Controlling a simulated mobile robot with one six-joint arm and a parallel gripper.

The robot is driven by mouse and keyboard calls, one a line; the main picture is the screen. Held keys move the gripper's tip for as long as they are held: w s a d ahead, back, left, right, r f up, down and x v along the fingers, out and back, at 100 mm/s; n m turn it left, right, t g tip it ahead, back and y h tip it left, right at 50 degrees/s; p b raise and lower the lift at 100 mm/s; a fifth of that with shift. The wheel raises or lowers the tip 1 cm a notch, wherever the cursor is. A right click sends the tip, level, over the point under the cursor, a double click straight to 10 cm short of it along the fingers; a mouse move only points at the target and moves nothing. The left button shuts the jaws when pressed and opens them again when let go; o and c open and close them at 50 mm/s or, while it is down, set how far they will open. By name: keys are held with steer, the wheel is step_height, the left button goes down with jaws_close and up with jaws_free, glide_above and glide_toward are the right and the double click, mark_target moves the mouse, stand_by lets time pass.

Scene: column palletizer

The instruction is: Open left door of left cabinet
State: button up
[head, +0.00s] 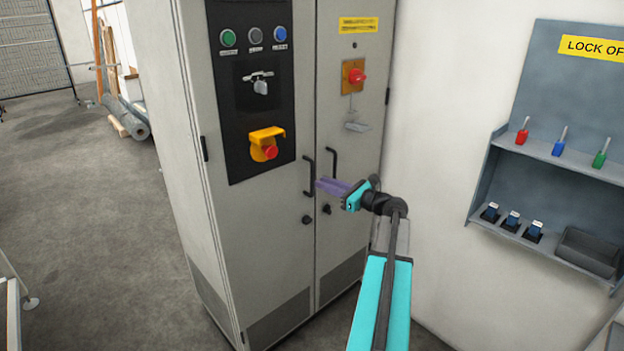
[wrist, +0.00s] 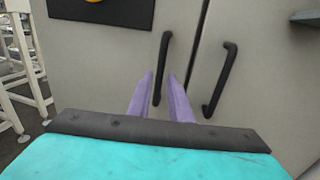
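The grey cabinet's left door (head: 260,215) is closed and carries a black control panel. Its black vertical bar handle (head: 308,176) is near the centre seam; it also shows in the wrist view (wrist: 165,50). My gripper (head: 320,184) has purple fingers pointing at the handle's lower part. In the wrist view the fingers (wrist: 160,74) are apart, with the left handle seen between their tips. I cannot tell whether the tips reach around the bar or stop short of it. The right door (head: 345,225) is closed, with its own handle (wrist: 220,80) right of my fingers.
Black round knobs (head: 307,219) sit below the handles. A yellow-and-red emergency stop (head: 267,148) and a red rotary switch (head: 356,76) stick out of the doors. A lockout shelf (head: 550,165) hangs on the wall at right.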

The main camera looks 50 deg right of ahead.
mark_target(312, 193)
steer(key=shift+w+a, duration=0.2)
steer(key=shift+w, duration=1.3)
steer(key=shift+w+a, duration=0.15)
steer(key=shift+w, duration=1.3)
jaws_close()
